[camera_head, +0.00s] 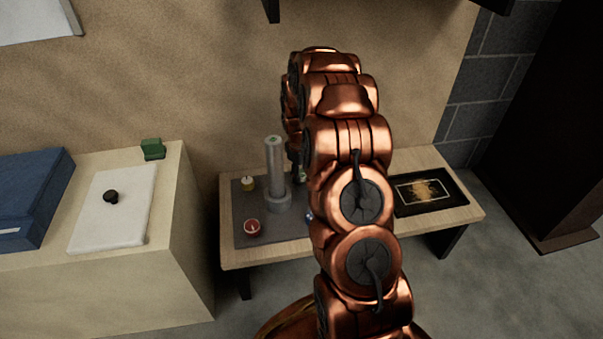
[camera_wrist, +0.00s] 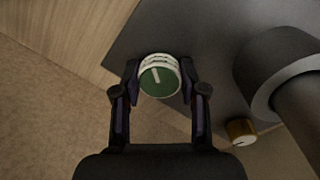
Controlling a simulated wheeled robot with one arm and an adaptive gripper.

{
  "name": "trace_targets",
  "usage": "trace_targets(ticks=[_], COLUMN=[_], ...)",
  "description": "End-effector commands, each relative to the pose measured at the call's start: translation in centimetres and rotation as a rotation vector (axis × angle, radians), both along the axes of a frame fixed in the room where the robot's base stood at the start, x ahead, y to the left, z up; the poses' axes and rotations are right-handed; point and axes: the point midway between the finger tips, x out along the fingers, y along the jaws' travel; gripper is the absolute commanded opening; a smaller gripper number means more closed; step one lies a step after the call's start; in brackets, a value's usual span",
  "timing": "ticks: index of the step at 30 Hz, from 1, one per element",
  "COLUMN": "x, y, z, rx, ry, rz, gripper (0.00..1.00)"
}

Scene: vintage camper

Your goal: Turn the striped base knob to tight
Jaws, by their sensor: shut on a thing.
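The striped knob (camera_wrist: 159,80) has a dark green top with a white pointer line and white bands round its side. In the wrist view it sits between the two fingertips of my gripper (camera_wrist: 160,70), which is shut on it. The pointer line runs up and slightly left in that view. In the head view the knob (camera_head: 301,177) shows only in part, and my arm hides most of my gripper. The knob is at the back of a grey base plate (camera_head: 243,215), right of an upright grey post (camera_head: 275,165) with a thick collar (camera_head: 279,203).
On the plate are a yellow knob (camera_head: 248,184), a red knob (camera_head: 252,228) and a blue knob (camera_head: 309,216) partly behind my arm. A black tray (camera_head: 455,205) lies at the bench's right. A counter with a white board (camera_head: 137,215) and blue box (camera_head: 30,185) stands left.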

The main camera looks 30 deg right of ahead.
Motion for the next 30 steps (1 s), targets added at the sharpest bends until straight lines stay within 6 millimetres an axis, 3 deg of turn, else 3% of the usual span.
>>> trace_targets(ticks=[3,14,30], x=[-0.02,-0.09,-0.09], y=[0.02,0.09,0.25], z=[-0.01,0.3,0.26], rx=[0.0,0.001,0.0], ry=[0.0,0.004,0.004], rz=[0.0,-0.086,-0.49], gripper=[0.07,0.07,0.07])
